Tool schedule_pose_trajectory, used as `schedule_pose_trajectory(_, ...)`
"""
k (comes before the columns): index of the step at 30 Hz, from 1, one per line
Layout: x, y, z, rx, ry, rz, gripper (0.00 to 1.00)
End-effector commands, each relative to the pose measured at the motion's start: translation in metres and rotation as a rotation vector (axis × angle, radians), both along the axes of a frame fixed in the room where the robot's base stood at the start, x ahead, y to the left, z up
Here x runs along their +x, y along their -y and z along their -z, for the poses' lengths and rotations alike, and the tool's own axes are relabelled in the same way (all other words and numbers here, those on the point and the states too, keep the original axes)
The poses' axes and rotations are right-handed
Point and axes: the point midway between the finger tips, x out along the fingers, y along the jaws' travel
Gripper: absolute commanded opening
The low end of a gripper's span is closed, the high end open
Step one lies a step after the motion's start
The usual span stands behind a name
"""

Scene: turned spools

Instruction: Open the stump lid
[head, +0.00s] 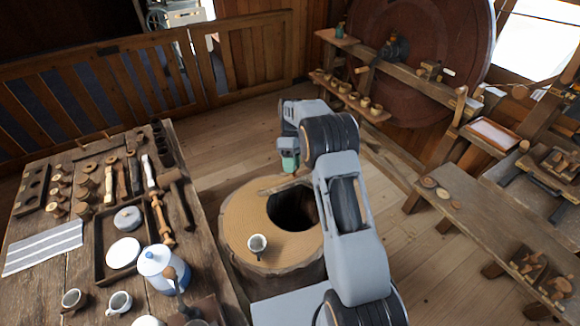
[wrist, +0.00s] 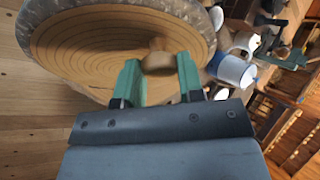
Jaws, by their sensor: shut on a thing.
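The stump (head: 245,222) stands on the floor in the head view, with a dark round hole (head: 293,212) showing in its top. A narrow wooden piece, seemingly the lid (head: 272,187), shows at the hole's far edge, partly behind my arm; its exact tilt is hard to tell. My gripper (head: 288,160) is above the far side of the stump. In the wrist view my gripper (wrist: 158,78) has its green fingers shut on a brown wooden knob (wrist: 158,58). Ringed wood with a rough grey rim (wrist: 110,42) fills the view behind the knob.
A crowded workbench (head: 92,235) with tools, a tray and a white-blue pot (head: 163,268) is close on the left. A low bench (head: 462,210) stands right. Floor beyond the stump is clear.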

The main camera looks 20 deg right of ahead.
Motion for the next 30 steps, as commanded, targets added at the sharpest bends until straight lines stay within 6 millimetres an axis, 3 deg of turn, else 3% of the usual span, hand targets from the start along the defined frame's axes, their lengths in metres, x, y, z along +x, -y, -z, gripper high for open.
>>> schedule_pose_trajectory(10,0.016,-0.005,-0.009,-0.029,-0.100,-0.005,0.00)
schedule_pose_trajectory(27,0.018,-0.007,-0.011,-0.032,-0.124,-0.006,0.00)
schedule_pose_trajectory(28,0.018,-0.007,-0.011,-0.032,-0.124,-0.006,0.36)
schedule_pose_trajectory(30,0.018,-0.007,-0.011,-0.032,-0.123,-0.006,0.43)
